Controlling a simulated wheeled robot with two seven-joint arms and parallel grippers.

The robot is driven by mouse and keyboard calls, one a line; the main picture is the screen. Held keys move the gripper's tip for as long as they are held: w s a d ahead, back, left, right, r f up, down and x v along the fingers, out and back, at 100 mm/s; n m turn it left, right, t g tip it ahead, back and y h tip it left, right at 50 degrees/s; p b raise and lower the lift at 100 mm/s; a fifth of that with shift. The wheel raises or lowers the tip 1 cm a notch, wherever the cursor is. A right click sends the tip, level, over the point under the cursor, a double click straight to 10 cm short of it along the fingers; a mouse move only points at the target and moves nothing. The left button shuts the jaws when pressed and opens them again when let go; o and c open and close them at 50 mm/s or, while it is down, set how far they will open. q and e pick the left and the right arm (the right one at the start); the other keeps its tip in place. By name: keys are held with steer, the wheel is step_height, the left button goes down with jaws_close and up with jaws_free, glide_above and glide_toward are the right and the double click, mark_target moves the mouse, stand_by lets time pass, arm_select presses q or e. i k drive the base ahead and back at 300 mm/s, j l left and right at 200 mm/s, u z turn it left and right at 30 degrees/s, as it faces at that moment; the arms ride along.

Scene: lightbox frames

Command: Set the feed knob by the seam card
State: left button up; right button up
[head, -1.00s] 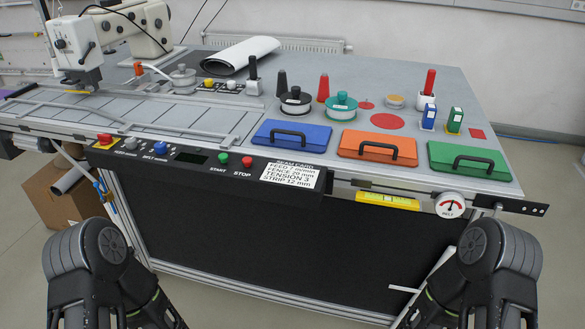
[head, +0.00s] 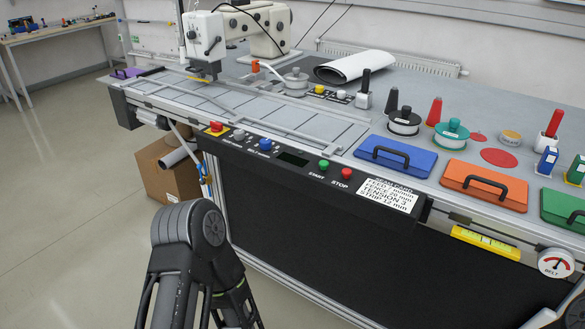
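The control panel (head: 290,170) runs along the front edge of the sewing bench. A grey knob (head: 239,136) and a blue knob (head: 265,145) sit on its left part, each with a small label beneath. The grey knob's label appears to read FEED, but its scale and pointer are too small to read. The white seam card (head: 388,194) is on the panel's right end. It lists FEED, FENCE 20 mm, TENSION 3 and STRIP 12 mm; the feed figure is not clear.
A red button on yellow (head: 216,127) is left of the knobs. A dark display (head: 293,159), green START button (head: 323,165) and red STOP button (head: 346,173) are to the right. A sewing machine (head: 207,40) stands behind. A cardboard box (head: 170,170) is on the floor below.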

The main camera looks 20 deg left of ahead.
mark_target(239, 134)
steer(key=i+j+z, duration=0.1)
steer(key=j+z, duration=0.2)
steer(key=j, duration=0.45)
steer(key=j+z, duration=0.25)
steer(key=j, duration=0.5)
steer(key=j+z, duration=0.3)
steer(key=j, duration=0.45)
steer(key=k+j+z, duration=0.15)
steer(key=j+z, duration=0.15)
steer(key=j, duration=0.4)
